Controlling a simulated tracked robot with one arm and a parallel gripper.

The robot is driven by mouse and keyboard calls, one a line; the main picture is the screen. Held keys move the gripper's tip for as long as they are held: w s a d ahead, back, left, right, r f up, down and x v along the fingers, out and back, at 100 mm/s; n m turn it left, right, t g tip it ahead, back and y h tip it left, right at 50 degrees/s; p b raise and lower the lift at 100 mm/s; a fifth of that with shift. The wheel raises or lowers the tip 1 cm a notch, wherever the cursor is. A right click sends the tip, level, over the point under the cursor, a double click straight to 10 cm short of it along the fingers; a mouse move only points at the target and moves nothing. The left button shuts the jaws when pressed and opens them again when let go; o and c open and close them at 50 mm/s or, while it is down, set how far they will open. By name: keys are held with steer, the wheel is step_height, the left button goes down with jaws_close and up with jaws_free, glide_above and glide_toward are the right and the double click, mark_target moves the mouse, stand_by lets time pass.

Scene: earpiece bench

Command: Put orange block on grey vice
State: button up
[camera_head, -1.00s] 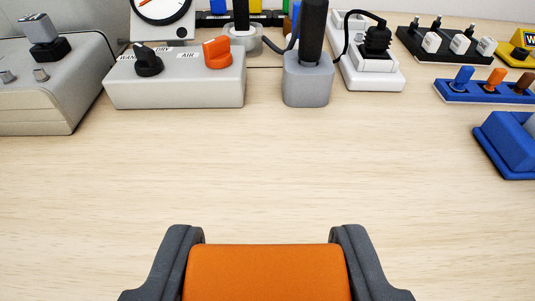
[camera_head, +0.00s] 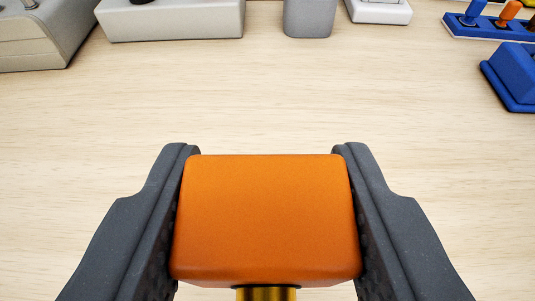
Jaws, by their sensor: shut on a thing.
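My gripper (camera_head: 267,165) is shut on the orange block (camera_head: 267,220), with one dark finger against each side of it. A yellow, brass-like piece (camera_head: 267,293) shows just below the block at the bottom edge; whether it is joined to the block I cannot tell. I cannot make out a grey vice for certain in this view.
Along the far side are a grey sloped box (camera_head: 40,40), a light grey control box (camera_head: 170,22), a grey holder (camera_head: 308,20) and a white power strip (camera_head: 380,10). Blue racks (camera_head: 490,27) and a blue block (camera_head: 515,75) stand at right. The middle of the wooden bench (camera_head: 270,100) is clear.

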steer(key=s+f+b, duration=0.4)
steer(key=s+b, duration=0.3)
steer(key=b, duration=0.4)
steer(key=w+p, duration=0.2)
steer(key=p, duration=0.2)
steer(key=w+p, duration=0.3)
steer(key=p, duration=0.1)
steer(key=shift+d+f, duration=0.15)
steer(key=shift+f, duration=0.05)
glide_above(268, 144)
steer(key=s, duration=0.2)
steer(key=shift+w+f, duration=0.25)
steer(key=shift+f, duration=0.45)
steer(key=shift+f+b, duration=0.6)
steer(key=shift+f, duration=1.1)
steer(key=shift+f, duration=0.1)
